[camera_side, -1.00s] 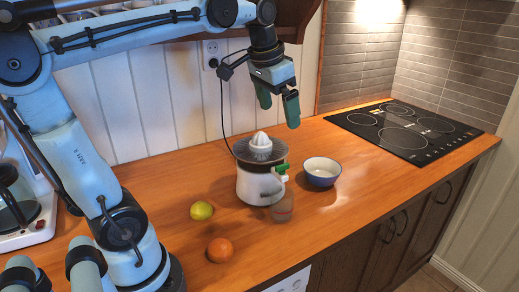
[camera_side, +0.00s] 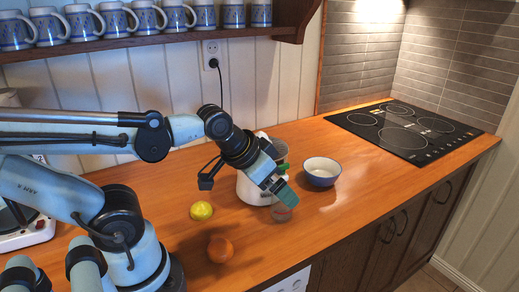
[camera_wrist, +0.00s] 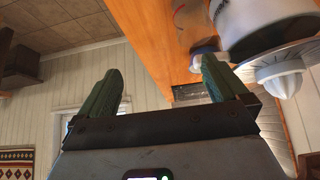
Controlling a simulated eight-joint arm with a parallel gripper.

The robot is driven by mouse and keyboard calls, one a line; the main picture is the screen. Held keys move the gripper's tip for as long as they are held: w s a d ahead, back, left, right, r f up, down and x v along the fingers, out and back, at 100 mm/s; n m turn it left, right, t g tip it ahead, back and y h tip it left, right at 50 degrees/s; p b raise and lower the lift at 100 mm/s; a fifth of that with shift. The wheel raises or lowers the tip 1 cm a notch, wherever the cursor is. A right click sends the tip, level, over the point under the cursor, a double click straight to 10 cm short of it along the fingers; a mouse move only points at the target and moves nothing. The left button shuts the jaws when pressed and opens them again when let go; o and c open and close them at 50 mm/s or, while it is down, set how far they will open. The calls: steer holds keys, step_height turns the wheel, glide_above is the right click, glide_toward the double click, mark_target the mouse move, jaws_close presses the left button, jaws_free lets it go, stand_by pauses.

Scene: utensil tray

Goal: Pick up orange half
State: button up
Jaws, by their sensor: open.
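The orange fruit (camera_side: 220,249) rests on the wooden counter near its front edge, close to my arm's base. From this angle it looks rounded, and I cannot tell whether it is a half. My gripper (camera_side: 284,189) is up and to the right of it, in front of the juicer, well apart from the fruit. In the wrist view my gripper (camera_wrist: 162,90) has its green fingers spread with nothing between them. The orange fruit does not show in the wrist view.
A white juicer (camera_side: 250,188) stands behind my gripper, partly hidden; it also shows in the wrist view (camera_wrist: 262,22). A glass (camera_side: 281,212) stands just below my fingers. A yellow-green fruit (camera_side: 201,210) lies behind the orange one. A bowl (camera_side: 321,171) stands right.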

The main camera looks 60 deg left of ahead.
steer(key=shift+c, duration=1.4)
steer(key=m+g, duration=0.7)
steer(key=m, duration=0.6)
glide_above(222, 245)
steer(key=f, duration=0.2)
steer(key=shift+a+f, duration=0.2)
steer(key=shift+f, duration=1.4)
steer(key=shift+a+f, duration=0.15)
steer(key=shift+f, duration=1.45)
steer(key=shift+d+f, duration=0.15)
steer(key=shift+f, duration=0.65)
steer(key=shift+d+f, duration=0.15)
steer(key=shift+f, duration=1.65)
